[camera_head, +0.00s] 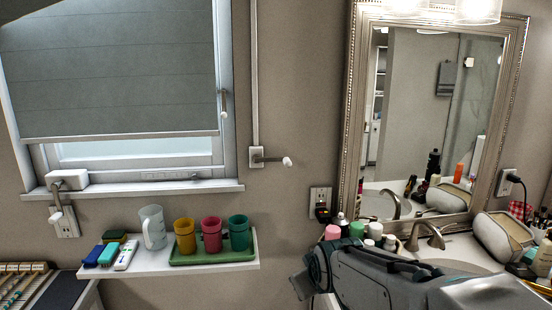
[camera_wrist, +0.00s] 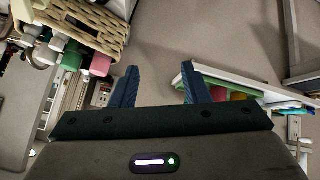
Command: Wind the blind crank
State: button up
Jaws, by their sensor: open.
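The blind crank (camera_head: 268,160) is mounted on the wall right of the window, below a vertical white rod (camera_head: 255,75). Its short arm sticks out to the right and ends in a white knob (camera_head: 287,161). The grey blind (camera_head: 115,75) hangs partway down, with a strip of bright glass below it. My gripper (camera_wrist: 160,86) is open and empty in the wrist view, its two dark blue fingers apart. In the head view my arm is at the lower right, below and right of the crank and apart from it. The crank is not clear in the wrist view.
A crowded vanity with a faucet (camera_head: 428,236) and bottles stands at the right under a mirror (camera_head: 440,110). The wall around the crank is clear.

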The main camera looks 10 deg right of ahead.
jog(key=w+r+n+t+p, duration=0.1)
jog(key=w+r+n+t, duration=0.1)
jog(key=w+r+t, duration=0.3)
jog(key=w+r+n+p, duration=0.1)
jog(key=w+r+n, duration=0.15)
jog(key=w, duration=0.45)
jog(key=n+t, duration=0.3)
jog(key=t, duration=0.2)
send_near(289, 165)
jog(key=shift+y, duration=0.3)
jog(key=w+p, duration=0.6)
jog(key=w, duration=0.6)
jog(key=shift+w+r, duration=0.1)
jog(key=shift+w, duration=0.25)
grip_shut()
